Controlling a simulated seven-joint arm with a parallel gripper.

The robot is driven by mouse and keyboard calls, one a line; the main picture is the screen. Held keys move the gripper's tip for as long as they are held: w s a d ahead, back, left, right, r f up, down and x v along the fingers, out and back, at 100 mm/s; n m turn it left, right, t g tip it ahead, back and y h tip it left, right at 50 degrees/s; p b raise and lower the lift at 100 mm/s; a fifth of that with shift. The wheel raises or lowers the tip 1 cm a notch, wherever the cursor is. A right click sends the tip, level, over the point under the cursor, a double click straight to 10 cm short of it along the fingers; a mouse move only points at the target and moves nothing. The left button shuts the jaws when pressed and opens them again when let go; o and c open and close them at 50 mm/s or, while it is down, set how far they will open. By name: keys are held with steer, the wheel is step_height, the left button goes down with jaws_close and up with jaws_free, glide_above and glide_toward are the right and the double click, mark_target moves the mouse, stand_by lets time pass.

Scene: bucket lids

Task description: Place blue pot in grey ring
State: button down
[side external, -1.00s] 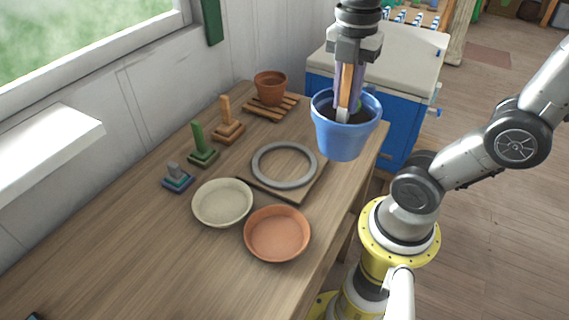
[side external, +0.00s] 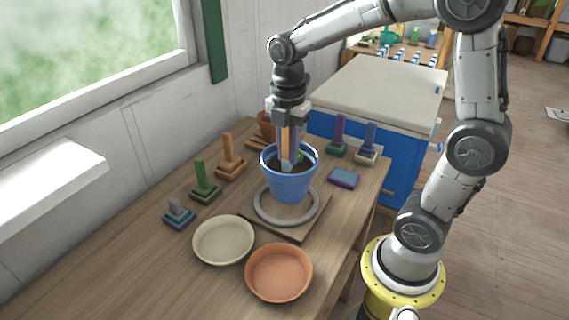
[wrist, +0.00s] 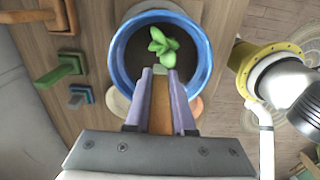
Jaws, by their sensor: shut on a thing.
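The blue pot (side external: 290,181), with dark soil and a small green plant, is upright over the grey ring (side external: 259,212) in the side view. The ring lies on a square wooden board (side external: 299,232). I cannot tell whether the pot's base touches the board or hangs just above it. In the wrist view the pot (wrist: 117,72) fills the top middle, with the plant (wrist: 163,46) beyond my fingers (wrist: 160,85). The ring is hidden there.
A cream dish (side external: 223,241) and an orange dish (side external: 279,273) lie in front of the board. Peg stackers, including a green one (side external: 203,183) and an orange one (side external: 229,161), stand left.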

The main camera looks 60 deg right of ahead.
mark_target(285, 165)
steer(key=shift+w+f, duration=0.25)
steer(key=shift+f, duration=0.75)
steer(key=shift+w+f, duration=0.25)
steer(key=shift+f, duration=0.85)
steer(key=c, duration=0.8)
jaws_free()
steer(key=shift+f, duration=0.15)
steer(key=shift+o, duration=0.2)
